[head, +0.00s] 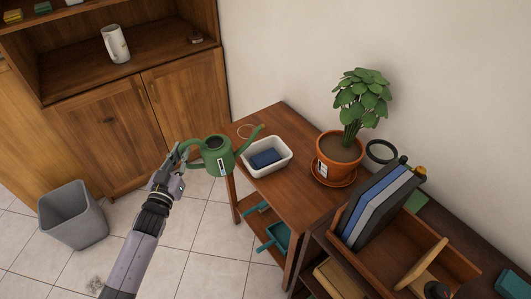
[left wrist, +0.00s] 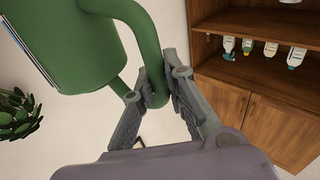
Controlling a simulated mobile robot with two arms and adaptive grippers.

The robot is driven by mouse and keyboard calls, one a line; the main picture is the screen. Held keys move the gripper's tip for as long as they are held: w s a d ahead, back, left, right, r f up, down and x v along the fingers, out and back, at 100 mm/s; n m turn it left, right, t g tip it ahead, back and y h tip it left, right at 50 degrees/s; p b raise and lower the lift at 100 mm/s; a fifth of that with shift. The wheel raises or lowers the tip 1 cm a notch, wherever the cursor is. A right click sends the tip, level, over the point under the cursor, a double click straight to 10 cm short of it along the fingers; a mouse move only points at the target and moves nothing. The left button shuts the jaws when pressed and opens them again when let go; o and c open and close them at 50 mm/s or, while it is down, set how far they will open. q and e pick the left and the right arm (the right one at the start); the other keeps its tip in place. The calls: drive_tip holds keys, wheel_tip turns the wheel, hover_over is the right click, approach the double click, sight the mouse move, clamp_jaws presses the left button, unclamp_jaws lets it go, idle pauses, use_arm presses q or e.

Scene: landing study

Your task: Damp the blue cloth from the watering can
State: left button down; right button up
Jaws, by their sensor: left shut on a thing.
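The green watering can (head: 217,156) is held up at the left end of the wooden table, with its spout pointing right over the table. My left gripper (head: 183,157) is shut on the can's handle; the left wrist view shows its fingers (left wrist: 160,95) on both sides of the green handle (left wrist: 146,40). No water shows coming from the spout. My right gripper is not in view.
A wooden organizer (head: 455,262) with folders stands at front right. A grey bin (head: 72,216) is on the floor. A cabinet (head: 182,95) stands behind.

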use_arm(q)
drive_tip(key=s+a+r+p, duration=0.1)
drive_tip(key=a+r+p, duration=0.3)
drive_tip(key=shift+s+a, duration=0.25)
drive_tip(key=shift+s, duration=0.05)
idle(0.5)
